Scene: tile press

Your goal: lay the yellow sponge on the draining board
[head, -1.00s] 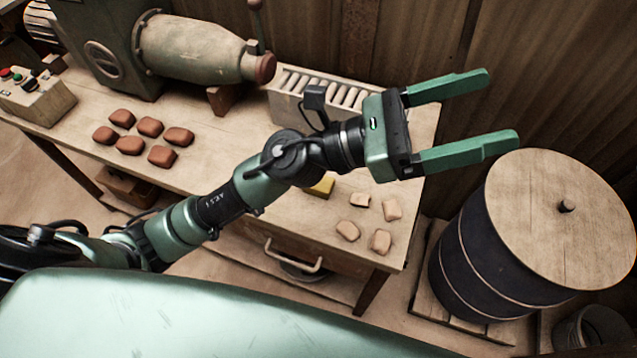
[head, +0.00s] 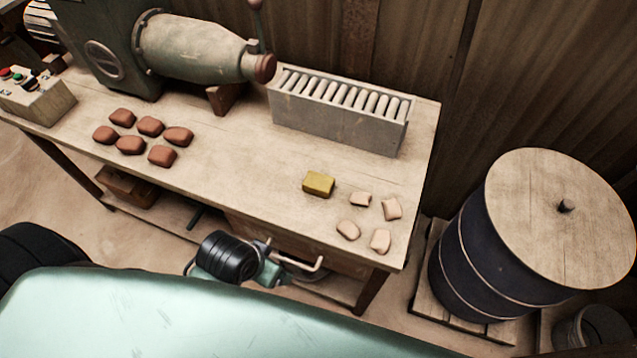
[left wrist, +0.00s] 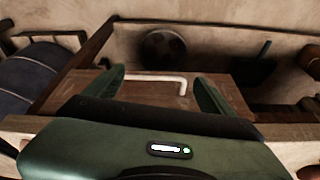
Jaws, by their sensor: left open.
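The yellow sponge (head: 318,183) lies flat on the table top near its front right, left of several pale pieces. I cannot make out a draining board for certain; a long grey rack (head: 337,118) with a row of pale rods or slats stands at the table's back right. My left gripper (left wrist: 159,80) is open and empty in the left wrist view, its two fingers on either side of the drawer's pale handle (left wrist: 155,79). In the head view the arm is low in front of the table, and its fingers are hard to make out. My right gripper is not in view.
Several pale pieces (head: 381,241) lie right of the sponge, and several reddish-brown blocks (head: 130,145) lie left. A green machine (head: 190,45) stands at the back left. A dark drum (head: 470,255) with a wooden lid stands right of the table. The middle table top is clear.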

